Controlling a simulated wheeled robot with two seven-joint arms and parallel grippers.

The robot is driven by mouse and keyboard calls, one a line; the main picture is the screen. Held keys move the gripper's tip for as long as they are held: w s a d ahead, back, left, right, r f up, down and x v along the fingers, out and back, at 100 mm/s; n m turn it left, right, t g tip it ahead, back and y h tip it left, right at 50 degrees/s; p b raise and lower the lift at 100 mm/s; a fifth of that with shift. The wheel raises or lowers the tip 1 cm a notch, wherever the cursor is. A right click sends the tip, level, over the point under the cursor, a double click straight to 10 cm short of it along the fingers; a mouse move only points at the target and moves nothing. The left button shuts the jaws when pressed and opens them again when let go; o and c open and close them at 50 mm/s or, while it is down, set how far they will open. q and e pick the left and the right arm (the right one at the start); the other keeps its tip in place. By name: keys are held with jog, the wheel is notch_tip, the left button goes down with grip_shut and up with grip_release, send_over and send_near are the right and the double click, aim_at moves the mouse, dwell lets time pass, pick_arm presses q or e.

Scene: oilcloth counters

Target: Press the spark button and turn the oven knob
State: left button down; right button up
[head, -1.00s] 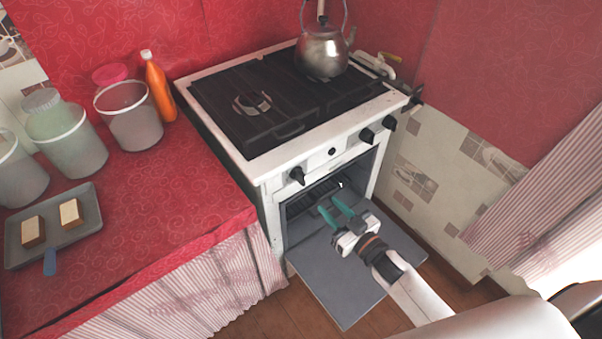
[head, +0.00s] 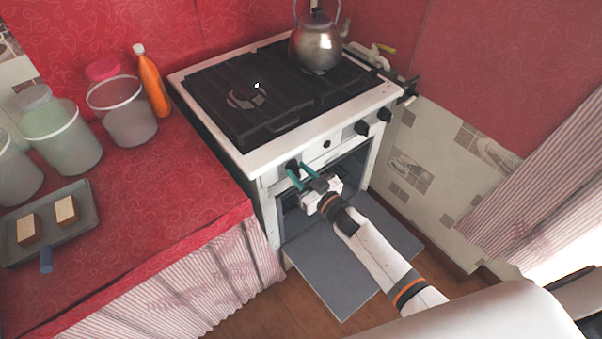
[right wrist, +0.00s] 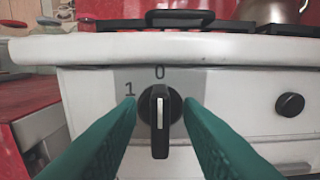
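The white stove (head: 262,161) has a row of black controls on its front. The oven knob (right wrist: 159,120) is the black one at the left, with its white mark line upright below the printed 0; a 1 is printed to its left. My right gripper (head: 303,176) is open, its teal fingers on either side of the knob in the right wrist view (right wrist: 160,112); I cannot tell whether they touch it. A round black button, the likely spark button (right wrist: 290,104), is to the right of the knob and also shows in the head view (head: 326,144). My left gripper is not in view.
The oven door (head: 345,262) hangs open below my right arm. A metal kettle (head: 316,46) stands on the stove's back right. The red counter (head: 165,185) at left holds jars, an orange bottle (head: 153,82) and a tray (head: 84,212).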

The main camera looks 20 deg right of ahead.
grip_shut()
jog(key=shift+n, duration=0.4)
jog(key=n+b, duration=0.1)
jog(key=n, duration=0.4)
jog(key=shift+a+f+n, duration=0.1)
jog(key=shift+a+n, duration=0.05)
jog(key=shift+n, duration=0.15)
jog(key=n+b, duration=0.1)
jog(key=n, duration=0.4)
jog(key=shift+s+b, duration=0.1)
jog(key=shift+b, duration=0.3)
jog(key=shift+n, duration=0.3)
grip_release()
